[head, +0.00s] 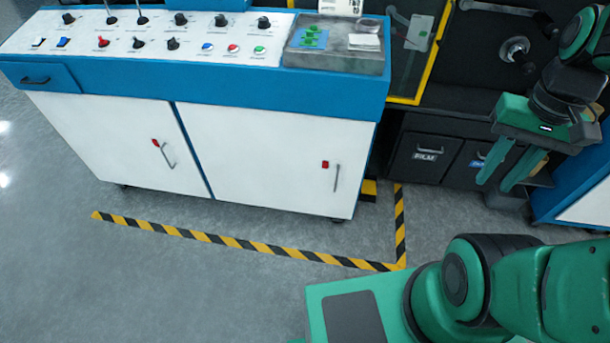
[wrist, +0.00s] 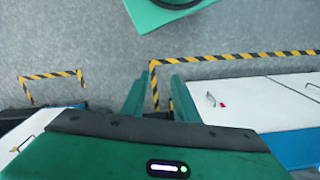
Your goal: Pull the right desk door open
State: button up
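The right desk door (head: 270,160) is a white panel under the blue desk top. It looks closed, flush with the left door. Its upright silver handle (head: 336,178) is near its right edge, beside a red lock (head: 325,164). In the wrist view, the right door (wrist: 235,92) and its handle (wrist: 211,98) lie right of the fingers. My gripper (head: 497,183) hangs right of the desk, in front of dark cabinets, well apart from the handle. Its two green fingers also show in the wrist view (wrist: 160,82), spread apart with nothing between them.
The left door (head: 115,140) has its own handle and looks closed. Dark drawers (head: 425,158) stand behind, right of the desk. A blue and white cabinet (head: 585,205) is at the far right. Yellow-black tape (head: 245,244) marks the floor; the floor before the desk is clear.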

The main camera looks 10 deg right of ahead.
jog(key=w+d+f+n+h, duration=0.1)
jog(key=w+f, duration=0.2)
jog(key=w, duration=0.4)
jog(key=w+f+h, duration=0.1)
jog(key=w+f, duration=0.2)
jog(key=w, duration=0.4)
jog(key=n+t+y, duration=0.1)
jog(key=n+t, duration=0.3)
jog(key=t, duration=0.1)
send_over(337, 179)
jog(key=s, duration=0.3)
notch_tip(337, 179, down, 33)
jog(key=x, duration=1)
jog(key=shift+s+a+f, duration=0.2)
jog(key=shift+s+a, duration=0.15)
grip_shut()
